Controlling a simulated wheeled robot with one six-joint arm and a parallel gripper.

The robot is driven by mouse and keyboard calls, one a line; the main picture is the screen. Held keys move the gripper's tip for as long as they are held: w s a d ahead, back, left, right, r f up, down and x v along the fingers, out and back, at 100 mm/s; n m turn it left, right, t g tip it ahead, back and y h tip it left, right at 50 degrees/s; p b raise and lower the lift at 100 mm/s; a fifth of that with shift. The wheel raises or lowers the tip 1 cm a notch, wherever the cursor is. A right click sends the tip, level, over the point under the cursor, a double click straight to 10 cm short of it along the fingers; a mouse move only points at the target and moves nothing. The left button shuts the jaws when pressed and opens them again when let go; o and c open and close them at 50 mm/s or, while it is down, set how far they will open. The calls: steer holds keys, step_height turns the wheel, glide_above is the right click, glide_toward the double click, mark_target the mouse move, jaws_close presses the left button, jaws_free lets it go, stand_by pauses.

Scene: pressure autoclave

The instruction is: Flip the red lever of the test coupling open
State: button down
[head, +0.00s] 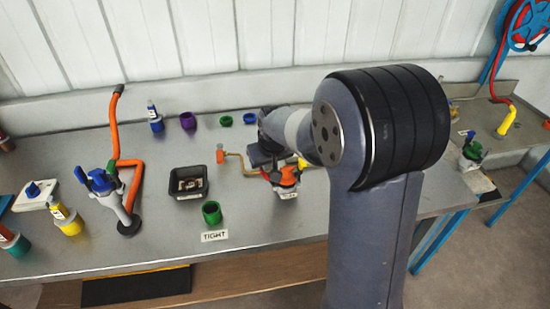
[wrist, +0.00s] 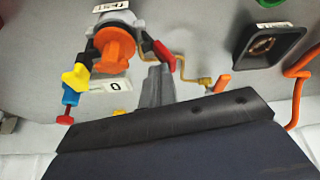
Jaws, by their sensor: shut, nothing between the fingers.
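The test coupling, with a round orange cap (wrist: 117,45) in a grey body, stands on the bench in the wrist view. In the head view the coupling (head: 286,177) shows just left of my arm, partly covered by it. Its red lever (wrist: 165,54) sticks out beside the cap, on the right in the wrist view. My gripper (wrist: 156,75) is shut and empty. Its fingertips are right by the lever; I cannot tell whether they touch it. In the head view my arm largely hides the gripper.
A brass pipe (head: 239,155) runs beside the coupling. Yellow, blue and red fittings (wrist: 74,88) lie on its other side.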

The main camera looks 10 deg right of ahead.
steer(key=shift+a+f+h, duration=0.15)
steer(key=shift+a+h, duration=0.15)
steer(key=shift+a, duration=0.15)
steer(key=a+b, duration=0.1)
steer(key=a+f+b, duration=0.1)
steer(key=a, duration=0.1)
steer(key=shift+f, duration=0.3)
steer(key=shift+s+a+f, duration=0.15)
steer(key=shift+f, duration=0.05)
